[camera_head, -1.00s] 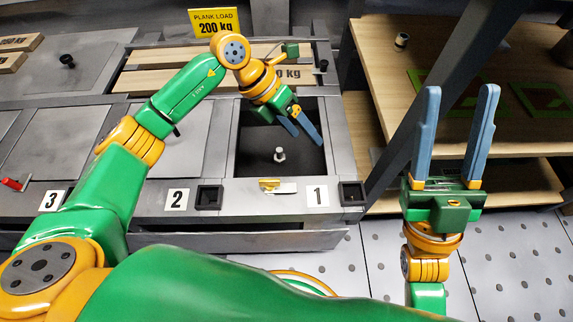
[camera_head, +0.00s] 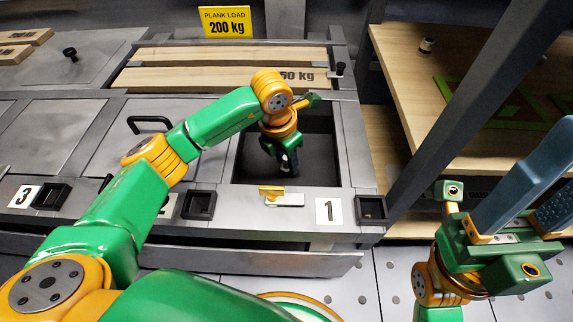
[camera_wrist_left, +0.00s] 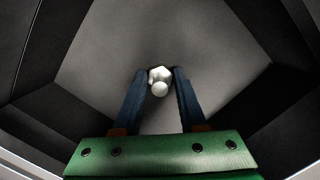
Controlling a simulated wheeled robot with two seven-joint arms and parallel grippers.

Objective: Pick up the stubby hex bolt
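The stubby hex bolt (camera_wrist_left: 160,78) shows in the left wrist view as a pale hex shape with a round end, on the floor of a dark bin. My left gripper (camera_wrist_left: 160,90) is open, with its two blue fingers on either side of the bolt; a small gap shows on each side. In the head view my left gripper (camera_head: 287,165) points down into the open bin (camera_head: 318,160) behind label 1, and it hides the bolt there. My right gripper (camera_head: 535,190) is open and empty at the right, its blue fingers apart.
The bin's walls stand close around my left gripper. A small latch (camera_head: 282,198) and a black square socket (camera_head: 372,208) sit on the front ledge. Planks (camera_head: 215,77) lie behind the bin. A wooden shelf (camera_head: 470,80) and a grey post (camera_head: 450,130) are at the right.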

